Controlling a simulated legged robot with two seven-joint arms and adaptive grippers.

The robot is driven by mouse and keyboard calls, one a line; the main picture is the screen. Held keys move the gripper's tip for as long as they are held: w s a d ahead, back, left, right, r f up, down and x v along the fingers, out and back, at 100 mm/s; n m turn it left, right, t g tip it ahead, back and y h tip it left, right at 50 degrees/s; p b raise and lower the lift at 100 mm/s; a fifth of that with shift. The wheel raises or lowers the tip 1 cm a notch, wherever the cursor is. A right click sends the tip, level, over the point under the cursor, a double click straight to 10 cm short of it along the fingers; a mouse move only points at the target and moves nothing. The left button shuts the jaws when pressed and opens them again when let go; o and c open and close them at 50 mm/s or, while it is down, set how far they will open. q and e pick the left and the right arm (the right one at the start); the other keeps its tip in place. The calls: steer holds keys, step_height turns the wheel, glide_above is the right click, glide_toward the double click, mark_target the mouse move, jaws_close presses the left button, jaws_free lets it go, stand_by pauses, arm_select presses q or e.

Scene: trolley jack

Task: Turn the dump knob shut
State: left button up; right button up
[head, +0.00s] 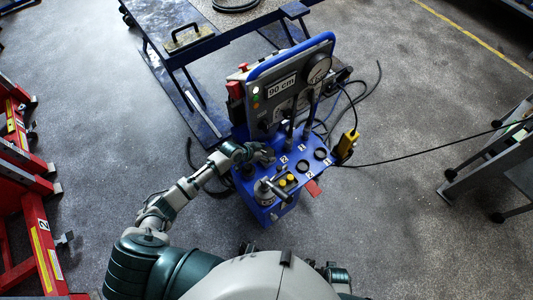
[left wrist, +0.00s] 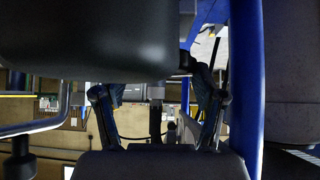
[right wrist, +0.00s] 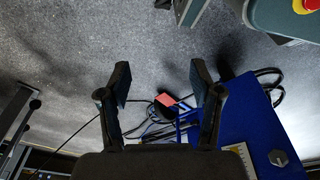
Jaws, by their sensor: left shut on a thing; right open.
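The blue jack control unit (head: 272,208) stands at the centre of the head view, with a tilted grey panel marked 90 cm (head: 282,88) and levers on its deck. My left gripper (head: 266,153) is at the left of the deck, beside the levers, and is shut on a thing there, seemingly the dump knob. The gripper hides that thing in the head view. In the left wrist view the two fingers (left wrist: 158,118) stand around a dark post, partly hidden. My right gripper (right wrist: 160,84) is open and empty in the right wrist view, above the floor beside the blue deck (right wrist: 235,115).
A blue-framed table (head: 180,75) stands behind the unit. Red stands (head: 35,235) are at the left and a grey trolley (head: 490,160) at the right. A yellow pendant (head: 347,143) and black cables lie right of the unit. The floor between is open.

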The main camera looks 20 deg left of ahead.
arm_select(q)
steer(key=m+g+h+b, duration=0.1)
steer(key=m+b, duration=0.1)
steer(key=b, duration=0.1)
steer(key=shift+w+a+b, duration=0.1)
steer(key=shift+a+b, duration=0.05)
steer(key=shift+b, duration=0.25)
arm_select(e)
step_height(320, 180, up, 11)
steer(key=w, duration=0.2)
steer(key=shift+w+r, duration=0.2)
steer(key=shift+w, duration=0.2)
arm_select(q)
steer(key=o, duration=1.1)
steer(key=shift+r, duration=0.1)
arm_select(e)
steer(key=shift+w, duration=0.1)
